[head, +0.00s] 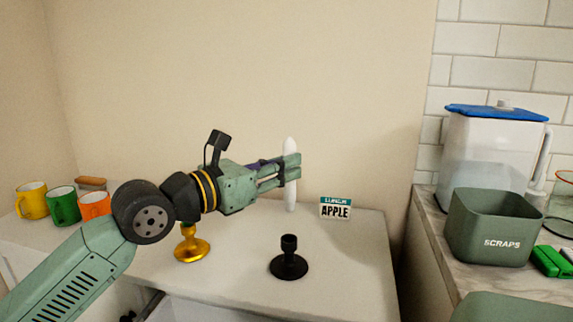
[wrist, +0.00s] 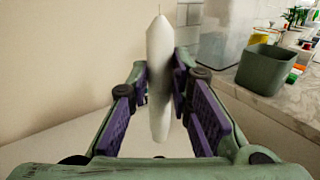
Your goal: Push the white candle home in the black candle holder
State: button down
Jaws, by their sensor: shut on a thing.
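My gripper (head: 291,169) is shut on the white candle (head: 290,146) and holds it upright in the air above the shelf top. In the wrist view the candle (wrist: 160,70) stands between the purple finger pads of my gripper (wrist: 165,100), with its wick end up. The black candle holder (head: 289,262) stands upright on the shelf top, below the candle in the head view. The candle and the holder are apart. The holder's cup looks empty. The holder does not show in the wrist view.
A gold candle holder (head: 191,245) stands left of the black one. A small APPLE box (head: 335,208) is at the back right. Yellow (head: 32,200), green (head: 64,205) and orange (head: 94,204) mugs stand at the left. A SCRAPS bin (head: 489,230) is on the right counter.

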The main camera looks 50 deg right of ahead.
aim_at(286, 208)
jog(key=shift+g, duration=0.3)
notch_tip(286, 208, down, 5)
jog(key=b, duration=0.4)
jog(key=shift+f+b, duration=0.2)
jog(key=shift+b, duration=0.2)
jog(key=shift+m+b, duration=0.3)
jog(key=shift+b, duration=0.5)
dwell(1.6)
jog(key=shift+f+b, duration=1.65)
jog(key=shift+b, duration=0.05)
jog(key=c, duration=1.4)
grip_release()
jog(key=shift+o, duration=0.2)
jog(key=shift+w+a, duration=0.1)
